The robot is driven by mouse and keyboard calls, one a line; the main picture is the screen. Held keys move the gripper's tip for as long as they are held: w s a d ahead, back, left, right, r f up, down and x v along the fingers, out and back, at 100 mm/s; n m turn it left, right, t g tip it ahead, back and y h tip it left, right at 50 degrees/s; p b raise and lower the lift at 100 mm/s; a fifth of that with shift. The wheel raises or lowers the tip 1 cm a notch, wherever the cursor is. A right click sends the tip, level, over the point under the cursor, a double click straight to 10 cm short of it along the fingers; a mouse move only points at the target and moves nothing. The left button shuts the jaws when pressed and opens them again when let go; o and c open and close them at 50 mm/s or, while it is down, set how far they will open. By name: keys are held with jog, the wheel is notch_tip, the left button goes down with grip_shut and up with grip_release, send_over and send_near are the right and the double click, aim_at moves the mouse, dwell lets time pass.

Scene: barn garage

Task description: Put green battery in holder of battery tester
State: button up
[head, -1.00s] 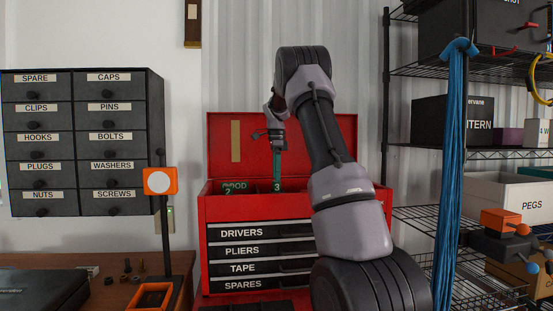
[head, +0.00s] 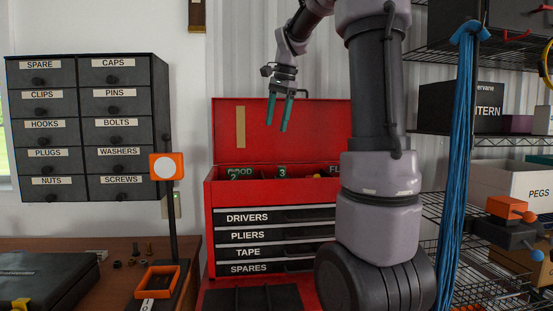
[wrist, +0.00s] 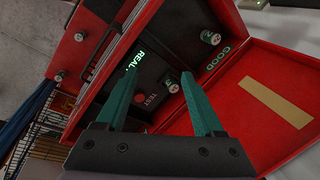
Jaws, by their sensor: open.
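My gripper (head: 276,127) is open and empty, its two green fingers pointing down in front of the raised red lid. In the wrist view my gripper (wrist: 160,74) faces the toolbox's top tray. One small cylinder with a green mark (wrist: 171,86) lies near the right fingertip. A second one (wrist: 210,37) lies near the "GOOD" label. I cannot tell which is the green battery.
The red toolbox (head: 212,225) stands open, its lid (head: 300,112) upright behind the tray. A drawer cabinet (head: 88,130) hangs to the left. An orange square on a post (head: 165,167) stands left of the toolbox. A wire shelf with blue cord (head: 462,150) is on the right.

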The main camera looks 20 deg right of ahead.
jog(key=s+a+f+n+t, duration=0.2)
jog(key=s+a+f+n, duration=0.2)
jog(key=s, duration=0.7)
jog(key=s+a+f+n+t+y, duration=0.1)
jog(key=s+a+f+n, duration=0.3)
jog(key=s, duration=0.7)
jog(key=shift+s+a+f+n+t, duration=0.3)
jog(key=shift+a+n+t, duration=0.3)
jog(key=shift+a+n, duration=0.4)
jog(key=shift+c, duration=0.3)
